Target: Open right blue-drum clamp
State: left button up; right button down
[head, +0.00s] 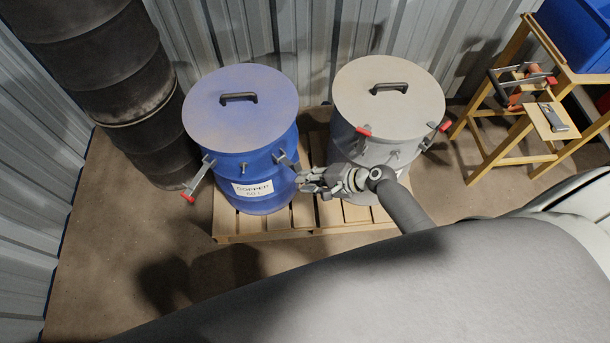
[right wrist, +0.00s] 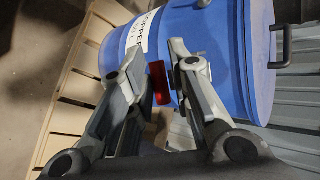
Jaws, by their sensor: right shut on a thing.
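The blue drum (head: 228,150), labelled COPPER, stands on a pallet under a flat blue lid (head: 240,98) with a black handle. Its right clamp (head: 285,158) shows as a grey bracket on the drum's right side. My right gripper (head: 303,180) is at that side, just below the bracket. In the right wrist view its two fingers are shut on the clamp's red grip (right wrist: 159,83), beside the blue wall. In the head view the fingers hide this grip. The drum's left clamp lever (head: 196,181) slants down and outward to its red tip. My left gripper is not in view.
A grey drum (head: 388,95) with red-tipped clamps stands close on the right, behind my right arm. Both drums share a wooden pallet (head: 237,231). Dark stacked drums (head: 125,90) stand at left. A wooden stand (head: 497,150) with a blue bin (head: 575,30) is at right.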

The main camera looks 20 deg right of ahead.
jog(key=f+b, duration=0.1)
jog(key=f, duration=0.2)
jog(key=f+b, duration=0.1)
jog(key=shift+s+d+f+b, duration=0.1)
jog(key=shift+s+f+b, duration=0.05)
jog(key=shift+s+b, duration=0.2)
jog(key=c, duration=2)
grip_release()
jog(key=o, duration=0.5)
jog(key=shift+o, duration=0.2)
jog(key=s+d+f+b, duration=0.4)
jog(key=s+d, duration=0.4)
jog(key=shift+s, duration=0.2)
